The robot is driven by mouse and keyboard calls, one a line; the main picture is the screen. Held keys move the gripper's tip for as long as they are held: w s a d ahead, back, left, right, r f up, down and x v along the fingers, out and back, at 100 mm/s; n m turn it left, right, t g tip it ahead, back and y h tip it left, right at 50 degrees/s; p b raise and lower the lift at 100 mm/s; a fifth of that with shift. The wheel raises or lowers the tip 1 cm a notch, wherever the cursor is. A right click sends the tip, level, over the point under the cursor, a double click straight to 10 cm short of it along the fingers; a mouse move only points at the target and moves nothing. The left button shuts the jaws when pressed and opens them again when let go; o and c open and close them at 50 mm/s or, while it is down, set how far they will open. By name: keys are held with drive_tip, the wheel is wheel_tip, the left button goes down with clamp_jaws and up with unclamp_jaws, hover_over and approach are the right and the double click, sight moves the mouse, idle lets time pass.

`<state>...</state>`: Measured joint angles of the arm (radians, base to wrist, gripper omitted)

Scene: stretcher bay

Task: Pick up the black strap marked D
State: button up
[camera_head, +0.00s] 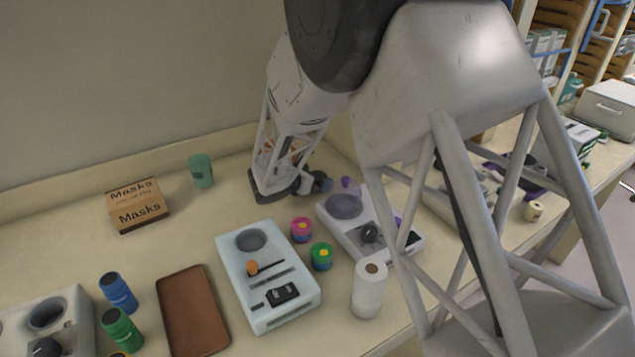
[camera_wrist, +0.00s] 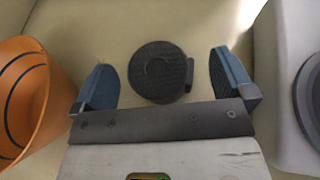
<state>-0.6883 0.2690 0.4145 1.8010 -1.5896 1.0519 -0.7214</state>
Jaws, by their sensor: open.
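A round, black, ribbed coil, which looks like a rolled strap (camera_wrist: 160,73), lies on the beige counter in the wrist view. A small tab sticks out on its right side. No letter D can be read on it. My gripper (camera_wrist: 163,78) is open, with one blue-grey finger on each side of the coil and a gap to both. In the head view my gripper (camera_head: 305,187) is low over the counter near the back wall, and the coil is hidden there.
An orange container (camera_wrist: 22,100) with dark lines is close left of my gripper. A white device (camera_wrist: 283,60) is close on the right. In the head view, a Masks box (camera_head: 138,207), a green cup (camera_head: 201,171) and a brown tray (camera_head: 192,310) lie left, with clear counter between.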

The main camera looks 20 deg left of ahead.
drive_tip(key=shift+x, duration=0.75)
drive_tip(key=c, duration=1)
drive_tip(key=shift+r, duration=0.1)
drive_tip(key=shift+r, duration=4.9)
